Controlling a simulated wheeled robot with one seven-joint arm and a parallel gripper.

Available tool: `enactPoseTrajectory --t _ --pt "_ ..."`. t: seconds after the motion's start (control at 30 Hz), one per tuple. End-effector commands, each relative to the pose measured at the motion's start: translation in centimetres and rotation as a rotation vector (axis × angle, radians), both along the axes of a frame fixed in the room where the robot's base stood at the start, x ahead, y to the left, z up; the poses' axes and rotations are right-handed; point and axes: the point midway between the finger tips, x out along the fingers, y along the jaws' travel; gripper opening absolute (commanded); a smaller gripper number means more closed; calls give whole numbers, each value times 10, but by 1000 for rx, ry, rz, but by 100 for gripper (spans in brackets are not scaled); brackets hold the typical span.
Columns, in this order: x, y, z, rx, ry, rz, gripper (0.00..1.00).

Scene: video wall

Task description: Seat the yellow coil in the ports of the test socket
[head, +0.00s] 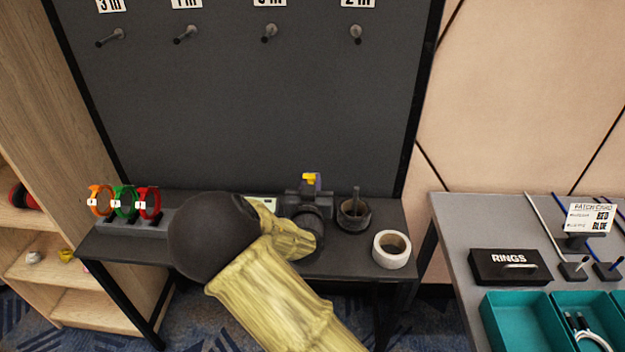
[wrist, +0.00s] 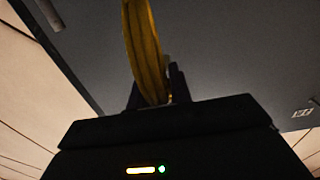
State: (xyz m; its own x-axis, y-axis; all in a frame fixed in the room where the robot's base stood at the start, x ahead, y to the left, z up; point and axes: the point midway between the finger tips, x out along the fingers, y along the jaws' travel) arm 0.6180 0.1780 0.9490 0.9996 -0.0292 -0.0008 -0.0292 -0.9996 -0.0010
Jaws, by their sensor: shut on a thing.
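The yellow coil (wrist: 145,50) rises from between the dark fingers of my gripper (wrist: 157,92) in the wrist view. My gripper is shut on it. In the head view my gripper (head: 309,184) is above the back of the dark bench, and only a small yellow bit of the coil (head: 309,178) shows there. A pale device with a greenish face (head: 266,203) sits on the bench, partly hidden behind my arm. I cannot tell whether it is the test socket, and no ports can be made out.
Orange (head: 100,201), green (head: 125,203) and red (head: 149,203) coils stand at the bench's left. A dark round holder with a post (head: 355,215) and a white roll (head: 391,249) are at the right. Pegs (head: 269,33) stick out of the dark panel. Another table (head: 455,215) stands at right.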

Motion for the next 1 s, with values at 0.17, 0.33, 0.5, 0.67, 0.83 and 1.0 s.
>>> enactPoseTrajectory --t 0.17,0.33,0.5,0.67,0.83,1.0 --pt "0 0 -17 1 -2 -1 0" --pt "0 0 -23 0 -2 0 0" --pt "1 -4 -24 0 -2 -6 0" --pt "3 -9 -23 0 -2 -15 0" --pt "2 -6 -24 0 -1 -10 0" --pt "0 -1 -24 1 -1 -3 0"
